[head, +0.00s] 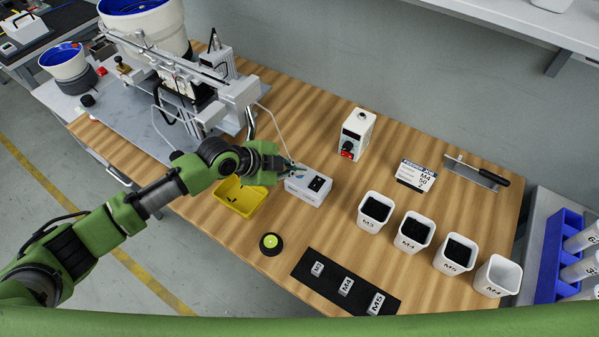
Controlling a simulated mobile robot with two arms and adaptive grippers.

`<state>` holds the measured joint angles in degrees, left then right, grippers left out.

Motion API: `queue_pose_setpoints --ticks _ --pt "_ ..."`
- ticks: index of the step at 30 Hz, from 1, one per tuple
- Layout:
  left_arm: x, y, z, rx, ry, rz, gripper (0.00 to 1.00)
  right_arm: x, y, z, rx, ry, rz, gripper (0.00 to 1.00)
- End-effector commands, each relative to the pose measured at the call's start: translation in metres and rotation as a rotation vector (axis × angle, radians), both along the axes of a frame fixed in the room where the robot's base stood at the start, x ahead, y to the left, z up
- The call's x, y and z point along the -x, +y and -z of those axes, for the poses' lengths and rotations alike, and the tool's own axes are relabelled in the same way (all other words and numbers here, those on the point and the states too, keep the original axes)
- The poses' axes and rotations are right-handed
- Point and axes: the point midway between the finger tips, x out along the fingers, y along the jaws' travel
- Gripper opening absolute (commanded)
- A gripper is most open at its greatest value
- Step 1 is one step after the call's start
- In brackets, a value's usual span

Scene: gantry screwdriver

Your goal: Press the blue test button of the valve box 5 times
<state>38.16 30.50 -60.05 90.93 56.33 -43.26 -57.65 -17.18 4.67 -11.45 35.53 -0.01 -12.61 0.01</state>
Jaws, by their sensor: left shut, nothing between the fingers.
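A small light-grey box (308,186) with a dark panel on its top sits on the wooden table, right of the yellow tray; I take it to be the valve box. My left gripper (291,169) is shut and empty, with its fingertips at the upper left part of this box. I cannot tell whether the tips touch it. The blue test button cannot be made out; the fingertips cover part of the box top. My right gripper is not in view.
A gantry machine (190,85) stands behind my left arm. A yellow tray (240,203) lies under the gripper. A white box with a red switch (355,135) stands farther back. A round black button with a lit top (270,243) is in front. Several white bins (411,232) stand right.

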Motion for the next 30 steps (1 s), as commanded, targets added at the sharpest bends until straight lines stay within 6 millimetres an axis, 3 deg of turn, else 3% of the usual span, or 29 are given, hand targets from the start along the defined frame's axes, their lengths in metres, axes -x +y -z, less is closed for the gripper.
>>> queue_pose_setpoints --ticks 12,23,30 --pt "0.0 0.001 -0.016 -0.001 0.002 0.0 0.0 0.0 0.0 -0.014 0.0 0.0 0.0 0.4" --pt "0.0 0.001 -0.017 -0.001 0.001 0.0 0.0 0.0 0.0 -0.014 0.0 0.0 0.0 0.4" --pt "0.0 0.001 -0.035 -0.001 0.0 -0.001 0.0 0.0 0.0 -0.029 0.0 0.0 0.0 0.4"
